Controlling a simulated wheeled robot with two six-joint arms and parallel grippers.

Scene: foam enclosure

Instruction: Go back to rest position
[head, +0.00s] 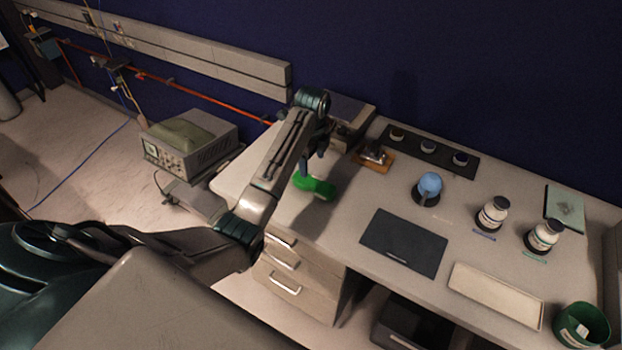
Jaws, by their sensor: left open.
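My left arm comes in from the left and reaches over the left end of the desk. My left gripper (305,170) points down above a green object (316,186) on the desk top. The gripper is open, and the arm partly hides the area around it. I cannot tell whether the fingers touch the green object. My right gripper is not in view.
The desk (345,215) carries a dark mat (404,243), a blue ball on a dark base (430,184), two white bottles (492,213) and a pale tray (496,294). A green bin (581,326) stands at the right. An instrument (190,146) stands left of the desk.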

